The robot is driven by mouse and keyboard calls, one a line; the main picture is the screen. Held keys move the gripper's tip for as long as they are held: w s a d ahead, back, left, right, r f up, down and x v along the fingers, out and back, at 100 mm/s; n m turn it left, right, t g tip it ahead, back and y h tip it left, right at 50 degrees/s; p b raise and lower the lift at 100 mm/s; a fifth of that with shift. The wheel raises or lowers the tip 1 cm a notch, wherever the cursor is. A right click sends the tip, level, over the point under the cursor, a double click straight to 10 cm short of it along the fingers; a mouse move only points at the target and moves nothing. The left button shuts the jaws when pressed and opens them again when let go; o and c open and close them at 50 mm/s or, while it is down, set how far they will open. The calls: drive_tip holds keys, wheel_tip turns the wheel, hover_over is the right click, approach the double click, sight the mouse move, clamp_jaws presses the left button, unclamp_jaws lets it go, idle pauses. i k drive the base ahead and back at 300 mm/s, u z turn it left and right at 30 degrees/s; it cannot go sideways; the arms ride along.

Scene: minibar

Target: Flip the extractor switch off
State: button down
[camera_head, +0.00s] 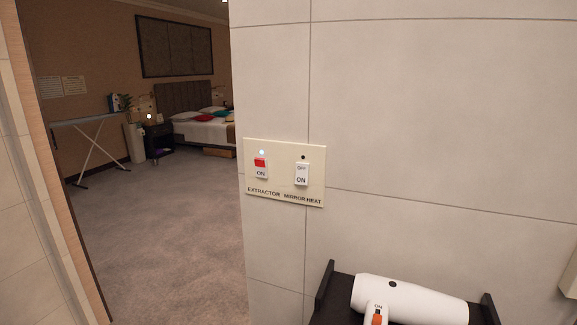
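The extractor switch (261,168) is the left of two rocker switches on a cream wall plate (284,201), in the middle of the head view. Its upper part shows red and its lower part reads ON. A small indicator light (262,153) above it glows bluish white. The label EXTRACTOR is printed below it. The mirror heat switch (302,174) is to its right, with OFF and ON marks and a dark indicator above. My gripper is not in view.
A white hair dryer (415,299) with an orange switch lies on a dark shelf (325,283) below the plate, at the right. A doorway at left opens onto a carpeted bedroom with a bed (205,132) and an ironing board (90,120).

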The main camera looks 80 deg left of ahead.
sight(261, 163)
drive_tip(key=u, duration=2.6)
drive_tip(key=i, duration=0.3)
drive_tip(key=u, duration=0.5)
